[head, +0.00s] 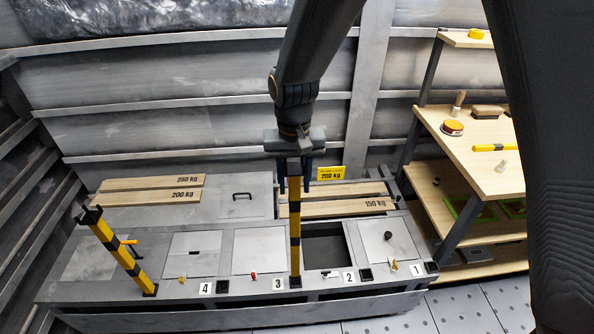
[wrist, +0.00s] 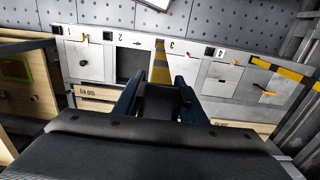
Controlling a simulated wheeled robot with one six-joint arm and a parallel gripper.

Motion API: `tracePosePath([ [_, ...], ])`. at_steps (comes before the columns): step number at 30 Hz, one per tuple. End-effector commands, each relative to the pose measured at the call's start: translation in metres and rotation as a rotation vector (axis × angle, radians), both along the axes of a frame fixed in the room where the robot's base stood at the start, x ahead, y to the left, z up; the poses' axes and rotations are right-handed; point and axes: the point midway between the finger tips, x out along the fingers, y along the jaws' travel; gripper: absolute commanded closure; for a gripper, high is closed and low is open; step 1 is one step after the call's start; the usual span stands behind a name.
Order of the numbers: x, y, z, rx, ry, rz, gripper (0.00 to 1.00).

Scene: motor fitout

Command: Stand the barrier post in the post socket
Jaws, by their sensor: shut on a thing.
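The barrier post (head: 295,225), banded yellow and black, hangs upright in my gripper (head: 294,178), which is shut on its upper end. It also shows in the wrist view (wrist: 161,68) between the fingers (wrist: 160,95). Its lower end meets the grey deck's front strip just right of the label 3 (head: 278,284), where a post socket would be. The post hides that spot, and I cannot tell whether its foot is inside or just above. Dark square sockets show by label 4 (head: 222,286), label 2 (head: 366,275) and label 1 (head: 432,267).
A second yellow-black post (head: 122,257) stands at the deck's left end. An open dark compartment (head: 324,251) lies right of the held post. Planks marked in kg (head: 150,191) and a yellow 200 kg sign (head: 331,173) are behind. A wooden shelf (head: 470,160) stands right.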

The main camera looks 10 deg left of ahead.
Motion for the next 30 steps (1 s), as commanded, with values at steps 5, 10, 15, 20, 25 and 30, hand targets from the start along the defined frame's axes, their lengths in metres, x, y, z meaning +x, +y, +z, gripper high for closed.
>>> tracePosePath([
  [5,0.0,0.0,-0.003,0.0,-0.001,0.0,1.0],
  [10,0.0,0.0,-0.014,0.0,0.0,0.0,1.0],
  [15,0.001,0.0,-0.028,0.0,0.0,0.0,1.0],
  [20,0.001,0.0,-0.042,0.0,-0.001,0.0,1.0],
  [25,0.0,0.0,-0.05,0.0,-0.001,-0.001,1.0],
  [30,0.0,0.0,-0.05,0.0,-0.001,0.0,1.0],
])
